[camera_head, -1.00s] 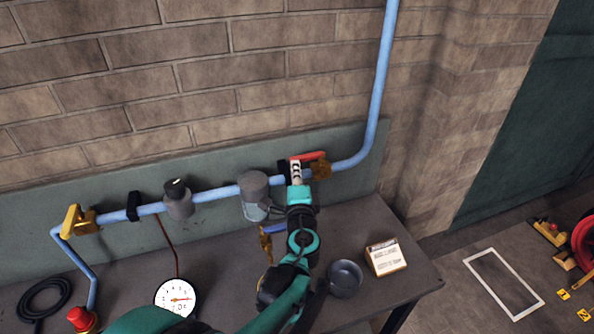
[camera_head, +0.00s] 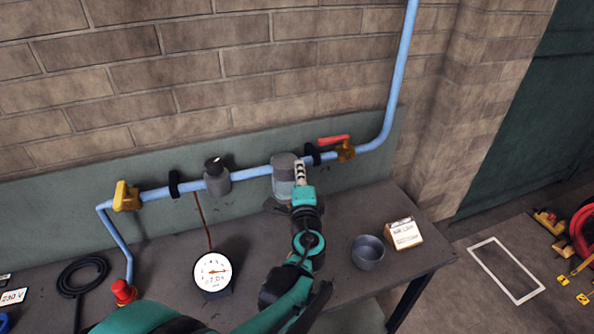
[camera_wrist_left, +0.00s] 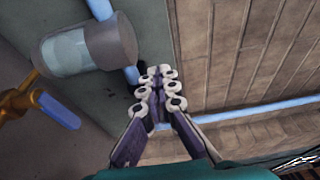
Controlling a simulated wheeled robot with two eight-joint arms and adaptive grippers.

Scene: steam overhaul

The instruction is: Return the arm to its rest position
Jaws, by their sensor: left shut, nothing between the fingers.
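My left arm reaches up from the bottom of the head view. My left gripper (camera_head: 300,170) is shut and empty, in front of the pipe and just right of the grey cylindrical filter unit (camera_head: 284,178). In the left wrist view its closed fingers (camera_wrist_left: 156,88) point toward the pipe, with the filter unit (camera_wrist_left: 85,48) to the left. I cannot tell whether the fingers touch anything. The red-handled valve (camera_head: 345,150) sits on the blue pipe to the right of the gripper. My right gripper is not in view.
The bench carries a round gauge (camera_head: 213,271), a grey cup (camera_head: 368,253), a small box (camera_head: 403,234) and a coiled black hose (camera_head: 84,274). A yellow valve (camera_head: 126,196) sits on the pipe's left part. A white floor frame (camera_head: 505,270) lies at right.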

